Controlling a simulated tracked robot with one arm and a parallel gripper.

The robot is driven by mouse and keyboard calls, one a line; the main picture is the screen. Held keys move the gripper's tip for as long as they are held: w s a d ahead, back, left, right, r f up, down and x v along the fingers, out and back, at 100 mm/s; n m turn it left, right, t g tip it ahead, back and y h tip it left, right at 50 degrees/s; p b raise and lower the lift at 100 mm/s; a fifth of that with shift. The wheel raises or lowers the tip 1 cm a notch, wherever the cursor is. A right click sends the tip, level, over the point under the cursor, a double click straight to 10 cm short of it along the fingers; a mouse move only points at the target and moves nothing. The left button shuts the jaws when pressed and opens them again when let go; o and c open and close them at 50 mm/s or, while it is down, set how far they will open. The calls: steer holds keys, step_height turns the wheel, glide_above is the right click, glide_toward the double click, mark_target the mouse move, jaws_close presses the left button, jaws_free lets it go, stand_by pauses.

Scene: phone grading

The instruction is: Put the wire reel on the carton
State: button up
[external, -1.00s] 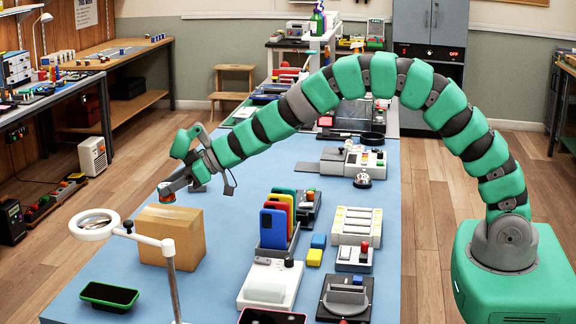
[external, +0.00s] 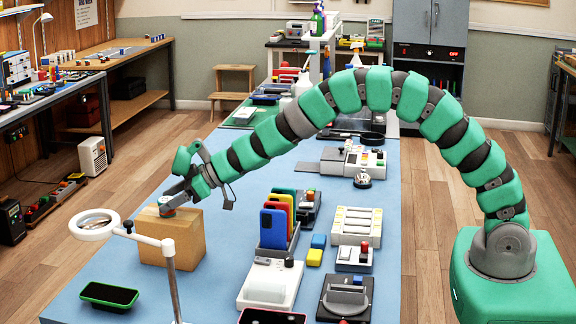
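The carton (external: 163,249) is a plain brown box standing on the left part of the blue table. The wire reel (external: 167,203) is small, with an orange-red band and a grey part. It is at the carton's top face, near the back edge. My gripper (external: 170,200) reaches down from the right and its fingers are at the reel. The fingers appear closed around the reel, partly hiding it. The reel looks to be touching the carton top or just above it; I cannot tell which.
A white ring magnifier (external: 95,224) on a stand is in front of the carton. A green-edged phone (external: 109,295) lies at the front left. A rack of coloured phones (external: 273,225) stands right of the carton. The blue table (external: 235,200) is bare between them.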

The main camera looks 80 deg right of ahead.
steer(key=shift+r, duration=0.15)
steer(key=v, duration=1.2)
steer(key=shift+p, duration=0.35)
steer(key=s+d+r+m+t+h, duration=0.2)
steer(key=s+r+h, duration=0.1)
steer(key=r, duration=1.2)
steer(key=s+d+r+m+t+h, duration=0.1)
steer(key=s+d+r+h, duration=0.15)
steer(key=r, duration=1.15)
steer(key=s+a+r+y, duration=0.1)
steer(key=s+a+r, duration=0.3)
steer(key=s+r, duration=0.5)
steer(key=s+a+r+y, duration=0.1)
steer(key=s+a+r, duration=0.3)
steer(key=s+r, duration=0.5)
steer(key=s, duration=0.2)
steer(key=shift+s+r+t, duration=0.25)
steer(key=shift+s+t, duration=0.15)
